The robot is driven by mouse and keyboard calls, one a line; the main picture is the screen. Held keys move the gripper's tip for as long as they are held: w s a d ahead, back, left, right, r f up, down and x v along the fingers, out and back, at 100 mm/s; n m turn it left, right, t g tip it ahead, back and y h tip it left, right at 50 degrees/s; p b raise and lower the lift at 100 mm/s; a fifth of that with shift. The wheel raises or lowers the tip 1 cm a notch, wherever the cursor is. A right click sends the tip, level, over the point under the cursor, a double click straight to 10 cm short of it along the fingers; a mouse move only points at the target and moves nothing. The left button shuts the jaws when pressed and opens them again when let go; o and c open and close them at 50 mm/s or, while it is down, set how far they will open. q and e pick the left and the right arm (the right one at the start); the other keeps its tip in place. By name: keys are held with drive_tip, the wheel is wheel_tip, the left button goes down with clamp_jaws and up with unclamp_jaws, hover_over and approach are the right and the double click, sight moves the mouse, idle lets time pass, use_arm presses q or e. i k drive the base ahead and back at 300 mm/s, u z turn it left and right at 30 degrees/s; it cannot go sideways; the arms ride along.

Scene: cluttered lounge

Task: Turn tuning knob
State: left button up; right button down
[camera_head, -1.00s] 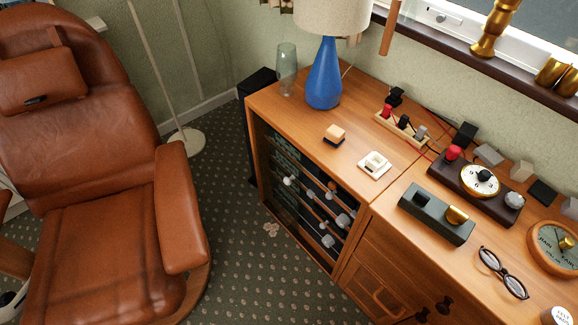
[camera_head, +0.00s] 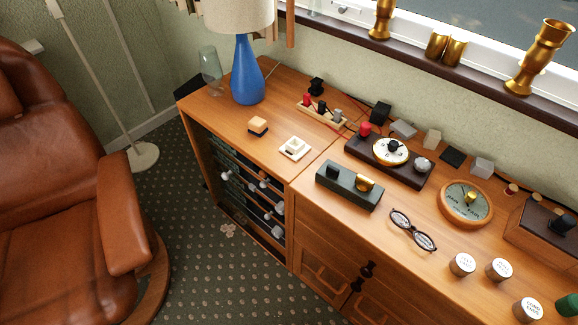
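A dark base (camera_head: 378,165) on the wooden cabinet top carries a round white dial (camera_head: 388,154) with a black knob (camera_head: 393,146) at its centre, a red knob (camera_head: 365,129) at its left end and a grey knob (camera_head: 422,164) at its right end. In front of it lies a dark green box (camera_head: 347,192) with a black part and a gold knob (camera_head: 365,183). No label shows which is the tuning knob. A round wooden-rimmed dial (camera_head: 466,204) with a small brass knob lies to the right. Neither of my grippers is in view.
Black-framed glasses (camera_head: 413,230) and several labelled round pots (camera_head: 462,265) lie near the front edge. A blue lamp (camera_head: 247,75) stands at the back left. Small blocks line the wall. A brown armchair (camera_head: 60,210) is at left; carpet (camera_head: 210,285) lies open between.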

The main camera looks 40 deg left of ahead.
sight(280, 208)
drive_tip(key=z, duration=0.3)
drive_tip(key=k, duration=1.35)
drive_tip(key=u, duration=1.35)
drive_tip(key=k, duration=0.65)
drive_tip(key=z, duration=0.55)
drive_tip(key=i, duration=1.5)
drive_tip(key=u, duration=0.75)
drive_tip(key=i, duration=0.55)
drive_tip(key=u, duration=0.4)
